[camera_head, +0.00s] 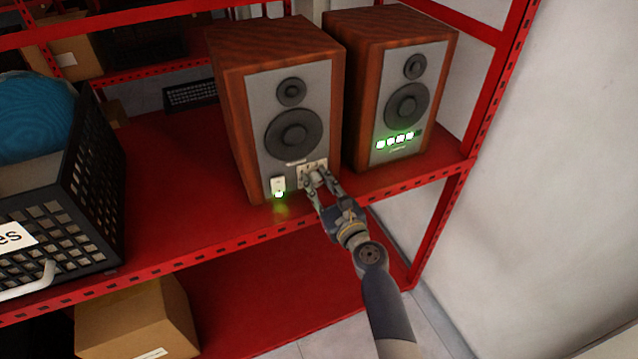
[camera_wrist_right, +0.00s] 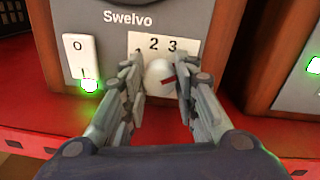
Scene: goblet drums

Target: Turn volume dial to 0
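The volume dial is a round white knob (camera_wrist_right: 157,75) with a red mark pointing right. It sits on a pale plate (camera_wrist_right: 194,47) showing 2 and 3, with a 1 partly hidden, on the left wooden speaker (camera_head: 236,110). My right gripper (camera_head: 314,183) is at the plate. In the wrist view its fingers (camera_wrist_right: 159,72) stand on both sides of the knob, very close; whether they press on it is unclear. They hide the plate's lower sides. On the right speaker (camera_head: 364,105), several green-white lights (camera_head: 395,141) are lit. My left gripper is not in view.
A white power switch (camera_head: 278,185) with a green light is left of the dial. The speakers stand on a red metal shelf (camera_head: 180,225). A black crate (camera_head: 85,190) is at left, and a cardboard box (camera_head: 135,320) is below. Bare shelf lies between crate and speakers.

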